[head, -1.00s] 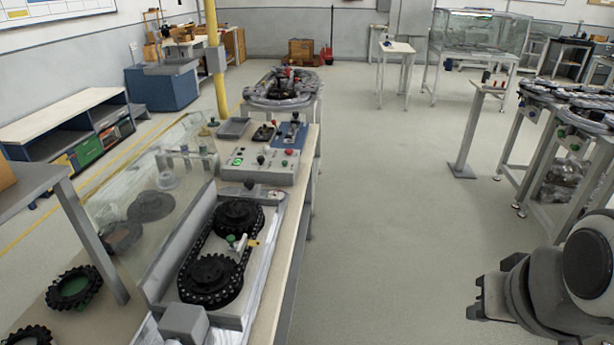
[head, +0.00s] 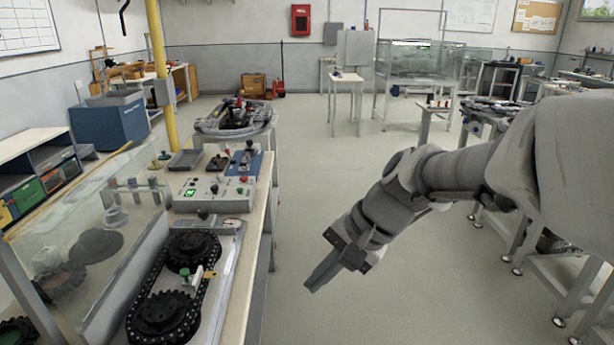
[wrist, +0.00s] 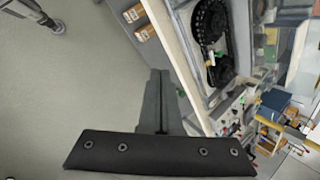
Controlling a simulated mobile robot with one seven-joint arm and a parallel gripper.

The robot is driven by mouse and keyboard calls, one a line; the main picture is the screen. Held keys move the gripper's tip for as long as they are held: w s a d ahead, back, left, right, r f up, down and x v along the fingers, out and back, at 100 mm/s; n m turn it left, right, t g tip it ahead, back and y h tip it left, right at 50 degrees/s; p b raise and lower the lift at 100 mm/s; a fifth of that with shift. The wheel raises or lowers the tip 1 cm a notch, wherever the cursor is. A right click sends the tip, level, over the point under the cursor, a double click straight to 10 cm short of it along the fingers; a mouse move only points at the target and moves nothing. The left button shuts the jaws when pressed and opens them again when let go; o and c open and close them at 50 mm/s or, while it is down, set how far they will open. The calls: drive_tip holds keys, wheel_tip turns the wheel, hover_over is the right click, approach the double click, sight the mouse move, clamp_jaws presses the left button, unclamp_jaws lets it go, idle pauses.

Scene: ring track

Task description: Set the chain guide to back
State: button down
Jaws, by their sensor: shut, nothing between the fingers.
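The chain drive has two dark sprockets, the far one (head: 193,252) and the near one (head: 163,316), with a black chain around them in a tray on the bench. The chain guide (head: 190,278) sits between the sprockets, with a small green knob and a white and yellow piece pointing right. The chain drive also shows at the top of the wrist view (wrist: 212,25). My gripper (head: 309,287) is shut and empty, over the open floor to the right of the bench, apart from the guide. Which setting the guide is in I cannot tell.
A control box (head: 212,193) with a lit green display stands behind the chain drive. A clear panel (head: 80,235) stands along the drive's left side. The aisle floor (head: 310,180) right of the bench is clear. A round ring-shaped station (head: 235,120) stands beyond.

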sight(189, 273)
drive_tip(key=w+a+f+m+y+b, duration=0.6)
drive_tip(key=w+a+f+m+y, duration=0.4)
drive_tip(key=w+a+f, duration=0.7)
drive_tip(key=w+f+m, duration=0.1)
drive_tip(key=m, duration=0.2)
drive_tip(key=shift+a, duration=0.1)
drive_tip(key=a, duration=0.4)
drive_tip(key=a+f+b, duration=0.1)
drive_tip(key=a, duration=0.4)
drive_tip(key=a+f+b, duration=0.1)
drive_tip(key=a, duration=0.3)
drive_tip(key=shift+w+a+f, duration=0.1)
drive_tip(key=shift+w+a, duration=0.1)
drive_tip(key=shift+w, duration=0.1)
drive_tip(key=shift+a, duration=0.2)
